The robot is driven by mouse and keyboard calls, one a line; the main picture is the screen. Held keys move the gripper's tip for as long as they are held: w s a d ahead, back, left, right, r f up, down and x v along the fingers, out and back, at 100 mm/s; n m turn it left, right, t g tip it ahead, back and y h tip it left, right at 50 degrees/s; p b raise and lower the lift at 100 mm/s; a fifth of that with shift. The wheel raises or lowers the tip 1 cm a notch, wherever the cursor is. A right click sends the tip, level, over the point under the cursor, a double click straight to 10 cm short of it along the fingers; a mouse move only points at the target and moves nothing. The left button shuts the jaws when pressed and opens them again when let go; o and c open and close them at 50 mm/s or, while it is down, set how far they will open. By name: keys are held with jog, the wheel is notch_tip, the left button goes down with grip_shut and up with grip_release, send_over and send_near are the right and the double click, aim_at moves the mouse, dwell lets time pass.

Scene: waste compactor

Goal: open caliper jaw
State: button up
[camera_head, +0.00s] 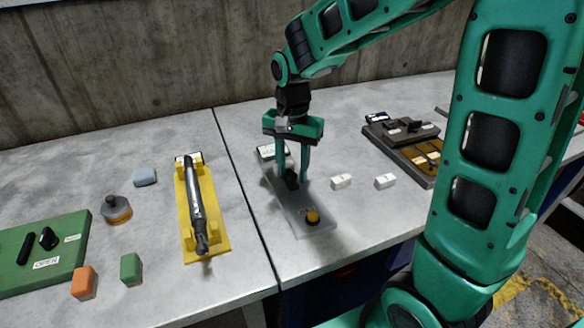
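I cannot tell for certain which part is the caliper jaw. My green gripper (292,176) points straight down over the plate. Its two fingers are spread apart, one on each side of the black part. Whether they touch it is too small to tell.
A dark stepped fixture (401,132) stands farther right. On the left bench are a yellow holder (213,222) with a dark tool, a green panel (75,240) and several small blocks. A seam separates the benches.

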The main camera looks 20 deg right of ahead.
grip_shut()
jog(key=shift+s, duration=1.3)
jog(key=shift+o, duration=0.2)
grip_release()
jog(key=shift+r, duration=0.1)
notch_tip(320, 180, up, 11)
jog(key=shift+f, duration=0.2)
